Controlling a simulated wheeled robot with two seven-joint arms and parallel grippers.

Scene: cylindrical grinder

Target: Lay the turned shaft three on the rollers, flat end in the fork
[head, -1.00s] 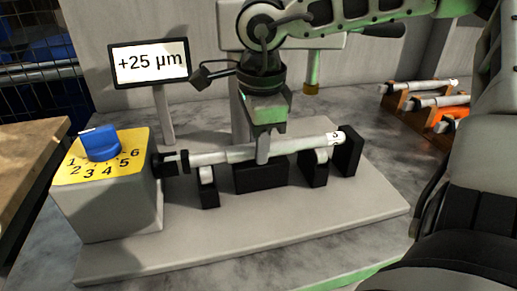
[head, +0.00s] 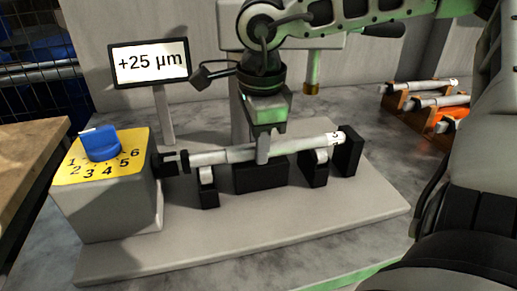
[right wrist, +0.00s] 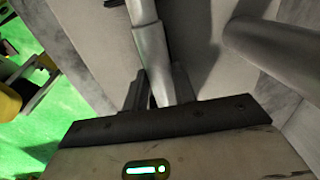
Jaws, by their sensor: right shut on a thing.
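The turned shaft (head: 212,157), pale grey with a mark too small to read at its right end, lies lengthwise over the two roller posts, left (head: 208,192) and right (head: 318,170). I cannot tell whether it touches both rollers. Its left end is close to the dark fork (head: 164,162) on the dial box; whether the flat end is inside is unclear. My right gripper (head: 263,150) is shut on the shaft's middle from above. The shaft (right wrist: 150,50) also shows between the fingers in the right wrist view. My left gripper is not in view.
A black block (head: 347,152) stands at the shaft's right end. The box has a yellow numbered face and blue knob (head: 100,143). A display (head: 150,63) reads +25 µm. More shafts lie on an orange rack (head: 398,102) at the right. The front of the base plate is clear.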

